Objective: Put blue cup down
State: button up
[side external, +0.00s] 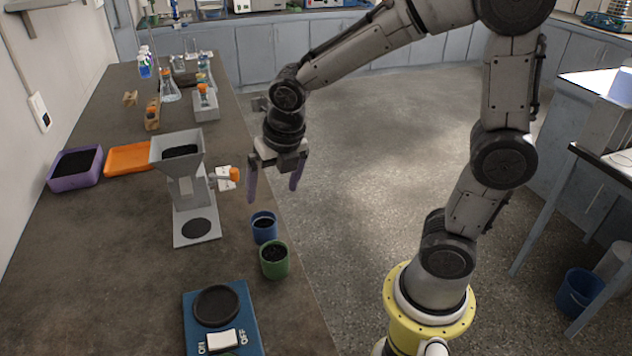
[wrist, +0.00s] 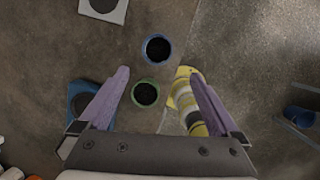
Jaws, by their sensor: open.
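The blue cup (side external: 264,229) stands upright on the brown bench near its right edge, with dark material inside. It also shows in the wrist view (wrist: 157,49), ahead of the fingers. My gripper (side external: 273,190) is open and empty, with its two purple fingers spread apart above the cup and clear of it. In the wrist view the gripper (wrist: 160,85) has a wide gap between its fingertips. The green cup (side external: 274,261), also holding dark material, stands just in front of the blue cup. It shows in the wrist view (wrist: 145,93) between the fingers, below them.
A grey hopper device (side external: 186,185) stands left of the cups. A blue ON/OFF unit with a round black plate (side external: 216,305) sits at the front. Glassware stands at the back.

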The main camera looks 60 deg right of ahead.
jog(key=s+r+m+t, duration=0.1)
jog(key=s+r+m, duration=0.2)
jog(key=s+m, duration=0.5)
jog(key=s+r+m+t+y, duration=0.1)
jog(key=s+r+m, duration=0.2)
jog(key=s+m, duration=0.5)
jog(key=m, duration=1.3)
jog(key=shift+s, duration=0.15)
